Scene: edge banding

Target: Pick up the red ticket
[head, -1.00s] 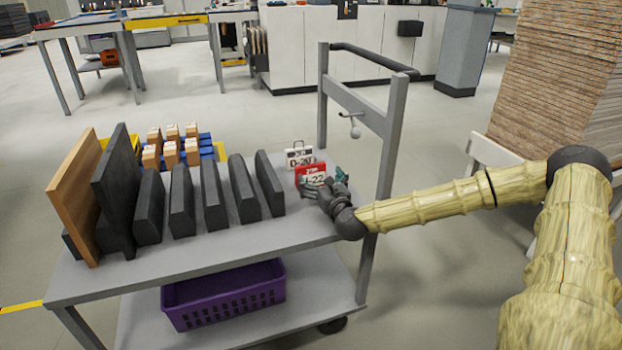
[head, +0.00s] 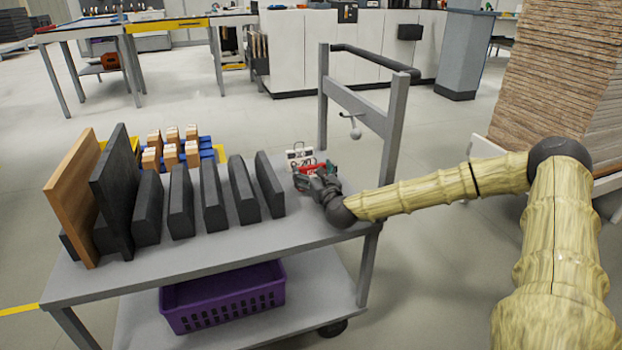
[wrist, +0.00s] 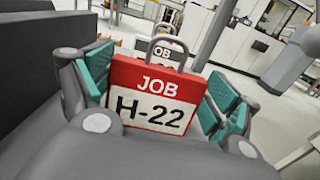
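The red ticket (wrist: 150,92) stands upright in the wrist view, with a red top reading JOB, a white lower part reading H-22 and a grey loop handle. In the head view the red ticket (head: 318,168) is mostly hidden behind my gripper (head: 316,177). My gripper (wrist: 160,95) is open, with one teal-padded finger on each side of the ticket. The left pad looks close to the ticket's edge; I cannot tell whether it touches. A second, white and dark ticket (head: 299,157) stands just behind the red one.
The tickets stand on the grey cart top (head: 250,237). A row of dark blocks (head: 270,184) stands left of my gripper. The cart's upright post (head: 392,140) and handle (head: 375,60) rise at the right. A purple crate (head: 225,297) sits on the lower shelf.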

